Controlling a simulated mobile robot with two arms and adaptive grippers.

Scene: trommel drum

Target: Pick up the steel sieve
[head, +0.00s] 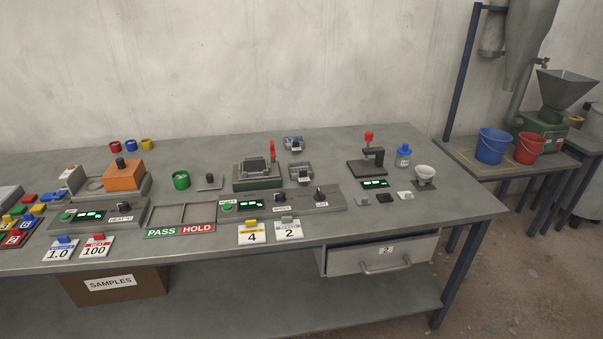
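I cannot single out the steel sieve with certainty at this size. Two small square grey metal trays stand on the workbench (400,215) right of the middle. The nearer tray (300,170) has a small labelled dark block at its front. The farther tray (293,142) has something blue in or on it. Left of them, a green-based machine (257,183) carries a square grey metal piece (255,165) on top and a red lever (272,151) at its side. Neither of my grippers is in view.
A control box (320,199) and PASS/HOLD tray (182,215) lie in front. An orange block (123,176) sits left. A drawer (370,258) juts below. The bench's back right is clear.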

